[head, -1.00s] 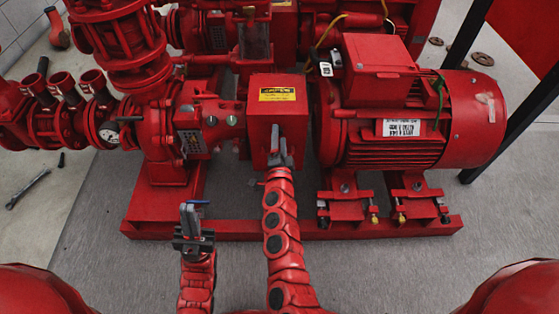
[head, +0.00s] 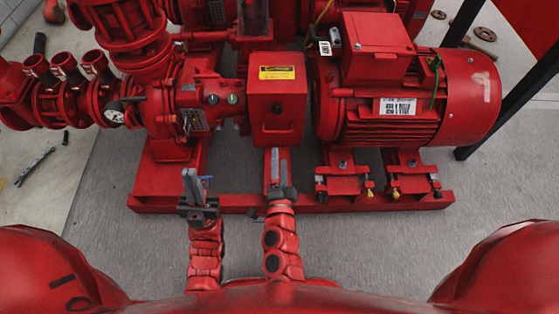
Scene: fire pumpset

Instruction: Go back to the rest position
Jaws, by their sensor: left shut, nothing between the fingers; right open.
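My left gripper (head: 189,176) is shut and empty. It points away from me in front of the left part of the red base frame (head: 230,203). My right gripper (head: 276,155) is open and empty, its fingers pointing forward just below the red box with the yellow label (head: 277,100) in the picture. Both arms are drawn in close to my body, side by side. I cannot tell whether the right fingertips are clear of the base frame.
The pump (head: 190,105) stands at the left and the large motor (head: 405,100) at the right. A wrench (head: 35,167) lies on the floor at left. A dark post (head: 508,95) stands at right. Grey floor (head: 330,245) in front is clear.

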